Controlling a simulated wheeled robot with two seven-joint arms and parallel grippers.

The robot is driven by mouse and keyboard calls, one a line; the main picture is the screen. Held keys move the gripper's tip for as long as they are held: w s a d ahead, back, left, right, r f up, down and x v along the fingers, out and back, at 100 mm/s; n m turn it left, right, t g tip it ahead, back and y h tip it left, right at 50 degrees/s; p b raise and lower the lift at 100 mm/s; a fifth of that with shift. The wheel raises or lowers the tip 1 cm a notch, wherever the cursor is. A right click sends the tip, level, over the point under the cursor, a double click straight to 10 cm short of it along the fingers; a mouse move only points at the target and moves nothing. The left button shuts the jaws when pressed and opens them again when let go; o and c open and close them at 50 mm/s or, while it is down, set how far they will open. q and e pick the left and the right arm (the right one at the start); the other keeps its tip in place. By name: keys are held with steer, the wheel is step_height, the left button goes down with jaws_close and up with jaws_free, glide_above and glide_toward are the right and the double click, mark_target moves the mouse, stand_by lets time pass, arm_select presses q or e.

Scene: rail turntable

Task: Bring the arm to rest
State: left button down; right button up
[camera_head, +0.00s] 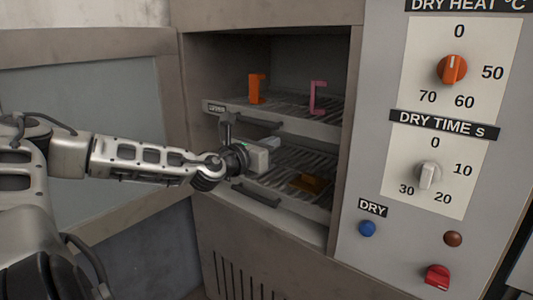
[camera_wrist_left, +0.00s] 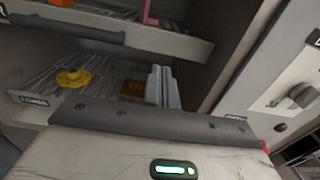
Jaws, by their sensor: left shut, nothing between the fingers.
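My left arm (camera_head: 140,160) reaches in from the left to the open front of the drying cabinet. My left gripper (camera_head: 272,144) is shut and empty, at the lower rack, just below the upper rack's front edge. In the left wrist view its closed fingers (camera_wrist_left: 165,86) point in over the lower rack. My right gripper is in neither view.
The upper rack (camera_head: 280,122) holds an orange part (camera_head: 256,88) and a pink part (camera_head: 318,97). The lower rack (camera_head: 318,207) holds an amber part (camera_head: 308,184) and a yellow flanged part (camera_wrist_left: 73,78). A door (camera_head: 90,110) stands open left; a control panel (camera_head: 390,210) is right.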

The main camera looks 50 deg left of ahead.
arm_select(q)
steer(key=shift+s, duration=0.6)
steer(key=shift+d+f, duration=0.1)
steer(key=s+d+f+n+g+h, duration=0.15)
steer(key=d+f+n, duration=0.25)
steer(key=f, duration=0.4)
steer(key=s+d+f+n+g, duration=0.1)
steer(key=s+d+f+n, duration=0.1)
steer(key=d+f+n, duration=0.45)
steer(key=s+d+f+n+g+h, duration=0.1)
steer(key=s+d+f+n+g, duration=0.15)
steer(key=f, duration=0.65)
steer(key=s+d+f+n+g+h, duration=0.1)
steer(key=s+d+f+n, duration=0.4)
steer(key=s+d+n, duration=0.2)
steer(key=s+d+f+n+g+h, duration=0.1)
steer(key=s+d+f+n, duration=0.4)
steer(key=d+n, duration=0.7)
steer(key=shift+s+d+f+h, duration=0.4)
steer(key=shift+s+d+h, duration=0.15)
steer(key=shift+s+d, duration=0.45)
